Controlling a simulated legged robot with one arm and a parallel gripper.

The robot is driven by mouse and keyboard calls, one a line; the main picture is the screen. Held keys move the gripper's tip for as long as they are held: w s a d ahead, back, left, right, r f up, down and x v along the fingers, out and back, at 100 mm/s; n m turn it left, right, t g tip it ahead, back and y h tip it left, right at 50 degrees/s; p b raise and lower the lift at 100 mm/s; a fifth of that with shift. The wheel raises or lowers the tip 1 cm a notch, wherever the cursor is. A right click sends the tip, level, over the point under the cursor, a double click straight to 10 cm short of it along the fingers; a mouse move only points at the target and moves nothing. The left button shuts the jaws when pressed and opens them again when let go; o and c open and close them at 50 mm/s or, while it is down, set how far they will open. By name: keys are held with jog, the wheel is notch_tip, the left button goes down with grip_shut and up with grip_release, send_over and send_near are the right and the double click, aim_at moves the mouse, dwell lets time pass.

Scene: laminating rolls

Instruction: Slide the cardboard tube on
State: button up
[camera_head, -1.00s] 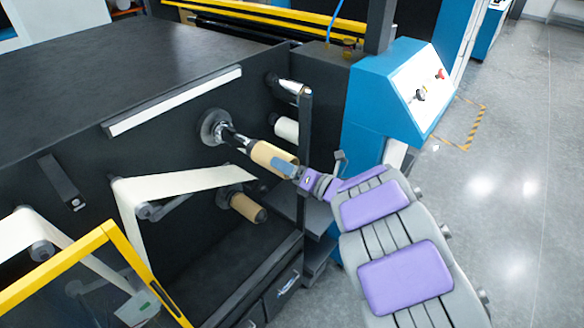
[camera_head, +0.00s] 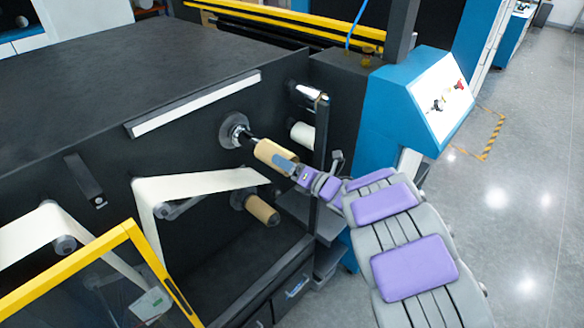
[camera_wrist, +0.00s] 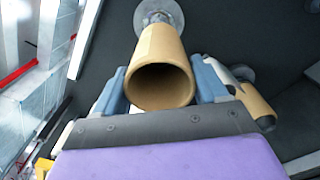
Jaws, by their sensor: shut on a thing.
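The brown cardboard tube (camera_head: 272,151) is held in my gripper (camera_head: 283,163), shut on its near end. In the wrist view the two blue-grey fingers press either side of the tube (camera_wrist: 160,55), whose open near end faces the camera. The tube lines up with a dark spindle (camera_head: 249,139) that sticks out of a round grey flange (camera_head: 234,130) on the black machine panel. The tube's far end appears to be around the spindle, with a short bare length showing before the flange. The inside of the tube is dark, so the spindle's tip is hidden.
A second brown roll (camera_head: 262,210) sits lower on the panel, under a white web (camera_head: 195,183). A dark upright post (camera_head: 321,135) and white roll (camera_head: 302,135) stand just right of the tube. A blue control box (camera_head: 425,95) stands further right.

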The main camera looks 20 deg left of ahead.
aim_at(265, 151)
jog(key=shift+b+x, duration=1.4)
jog(key=shift+x, duration=3.35)
jog(key=shift+r, duration=0.1)
jog(key=o, duration=1.1)
